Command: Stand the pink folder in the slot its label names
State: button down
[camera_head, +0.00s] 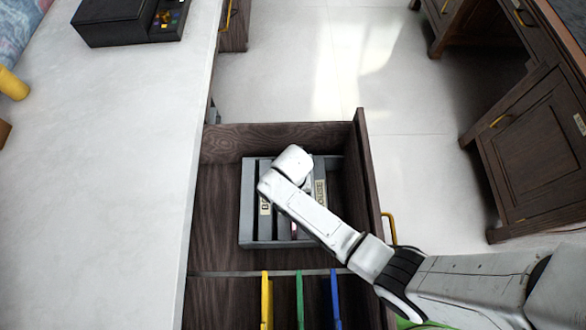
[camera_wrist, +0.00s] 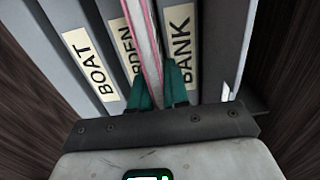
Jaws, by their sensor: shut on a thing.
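My gripper (camera_wrist: 162,88), with teal fingers, is shut on the pink folder (camera_wrist: 147,35), a thin pink-edged sheet seen edge-on in the wrist view. The folder stands between a plate whose label ends in "RDEN" (camera_wrist: 126,48) and one labelled BANK (camera_wrist: 180,47). A plate labelled BOAT (camera_wrist: 90,64) is further left. These belong to the grey slotted rack (camera_head: 247,200) in the open drawer. In the head view my arm covers the fingers and most of the folder. I cannot tell how deep the folder sits, and its own label is hidden.
The wooden drawer (camera_head: 215,225) encloses the rack, with its front wall (camera_head: 367,165) at the right. Yellow (camera_head: 266,300), green (camera_head: 300,300) and blue (camera_head: 336,300) folders stand in the nearer compartment. A pale desktop (camera_head: 120,180) is left; the drawer floor beside the rack is bare.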

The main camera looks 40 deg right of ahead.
jog(key=shift+f, duration=0.4)
jog(key=c, duration=1.1)
grip_release()
notch_tip(320, 180, up, 12)
jog(key=shift+r+p, duration=0.15)
jog(key=shift+p, duration=0.9)
